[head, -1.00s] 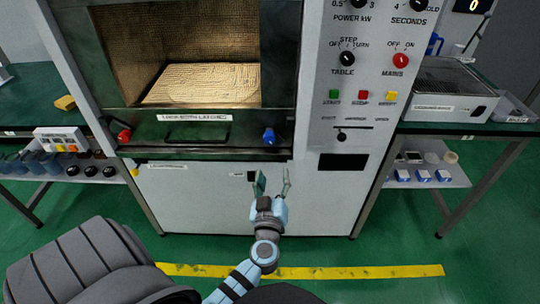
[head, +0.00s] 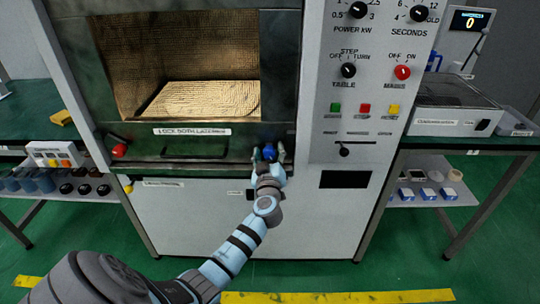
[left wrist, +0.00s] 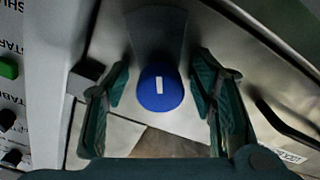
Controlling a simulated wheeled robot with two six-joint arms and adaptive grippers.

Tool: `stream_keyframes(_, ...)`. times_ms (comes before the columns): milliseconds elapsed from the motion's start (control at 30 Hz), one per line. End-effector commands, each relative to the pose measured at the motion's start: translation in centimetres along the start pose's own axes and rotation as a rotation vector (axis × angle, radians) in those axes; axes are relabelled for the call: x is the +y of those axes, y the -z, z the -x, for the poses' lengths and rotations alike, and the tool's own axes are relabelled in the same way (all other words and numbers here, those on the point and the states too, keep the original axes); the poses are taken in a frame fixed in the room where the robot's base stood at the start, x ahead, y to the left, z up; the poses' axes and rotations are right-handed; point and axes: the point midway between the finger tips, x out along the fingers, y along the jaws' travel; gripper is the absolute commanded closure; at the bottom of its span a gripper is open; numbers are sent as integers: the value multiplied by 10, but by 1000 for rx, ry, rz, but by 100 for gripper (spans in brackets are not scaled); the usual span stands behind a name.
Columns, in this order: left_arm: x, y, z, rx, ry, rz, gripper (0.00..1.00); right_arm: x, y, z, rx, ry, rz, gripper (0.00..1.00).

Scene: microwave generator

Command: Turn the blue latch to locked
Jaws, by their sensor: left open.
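The blue latch (head: 269,151) is a round blue knob on the lower right of the dark metal front below the microwave opening. In the left wrist view the blue latch (left wrist: 160,91) has a white mark on its face and sits between the two fingers, with gaps at both sides. My left gripper (head: 268,158) is open around it; its green-padded fingers also show in the left wrist view (left wrist: 163,95). A red latch (head: 119,151) sits at the lower left of the same front. My right gripper is not in view.
A handle (head: 195,152) and a white label (head: 192,131) lie between the two latches. The control panel (head: 362,100) with knobs and coloured buttons stands to the right. Benches flank the machine.

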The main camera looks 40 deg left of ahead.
Motion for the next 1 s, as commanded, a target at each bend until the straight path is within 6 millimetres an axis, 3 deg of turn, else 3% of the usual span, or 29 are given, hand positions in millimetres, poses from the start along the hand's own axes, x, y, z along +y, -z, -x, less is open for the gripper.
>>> stream_keyframes(67,0,0,0,0,0,0,49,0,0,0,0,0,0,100)
stream_keyframes(367,0,0,0,0,0,0,95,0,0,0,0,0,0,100)
stream_keyframes(733,0,1,1,-2,1,53,95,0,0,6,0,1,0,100)
stream_keyframes(1000,1,2,1,-2,1,221,95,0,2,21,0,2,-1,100)
